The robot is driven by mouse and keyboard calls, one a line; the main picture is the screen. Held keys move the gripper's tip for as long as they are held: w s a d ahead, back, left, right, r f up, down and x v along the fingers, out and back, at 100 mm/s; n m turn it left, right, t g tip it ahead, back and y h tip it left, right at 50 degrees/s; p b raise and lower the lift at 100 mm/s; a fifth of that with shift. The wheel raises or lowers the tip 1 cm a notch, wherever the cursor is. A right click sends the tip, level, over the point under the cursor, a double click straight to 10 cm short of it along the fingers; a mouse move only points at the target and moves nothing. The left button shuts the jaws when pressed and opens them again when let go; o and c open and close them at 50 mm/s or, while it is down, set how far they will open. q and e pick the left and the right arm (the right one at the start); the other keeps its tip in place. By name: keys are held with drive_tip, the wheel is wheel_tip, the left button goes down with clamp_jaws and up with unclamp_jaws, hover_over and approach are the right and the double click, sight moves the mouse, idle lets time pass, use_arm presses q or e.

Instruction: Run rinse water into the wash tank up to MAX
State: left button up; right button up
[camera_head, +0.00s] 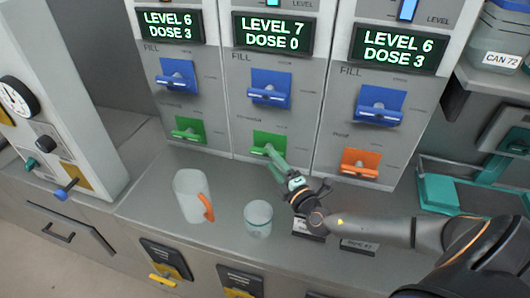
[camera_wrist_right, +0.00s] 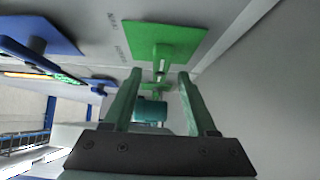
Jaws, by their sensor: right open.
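Three grey fill panels stand side by side, each with a blue lever above a lower lever. The middle panel's display (camera_head: 272,35) reads LEVEL 7, DOSE 0. Below it are a blue lever (camera_head: 269,88) and a green lever (camera_head: 266,140). My right gripper (camera_head: 270,152) is at this green lever. In the right wrist view, the open fingers (camera_wrist_right: 161,75) point at the green lever plate (camera_wrist_right: 165,42), its handle between or just beyond the tips; contact is unclear. Small labels are unreadable, so I cannot tell which is the wash tank. My left gripper is out of view.
The left display (camera_head: 170,26) and right display (camera_head: 400,50) both read LEVEL 6, DOSE 3. A pitcher with an orange handle (camera_head: 191,196) and a clear beaker (camera_head: 258,219) stand on the counter left of my right arm. A teal tray (camera_head: 440,193) lies at right.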

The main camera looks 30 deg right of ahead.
sight(268, 155)
drive_tip(key=shift+w+d, duration=0.15)
drive_tip(key=shift+w, duration=2.55)
clamp_jaws()
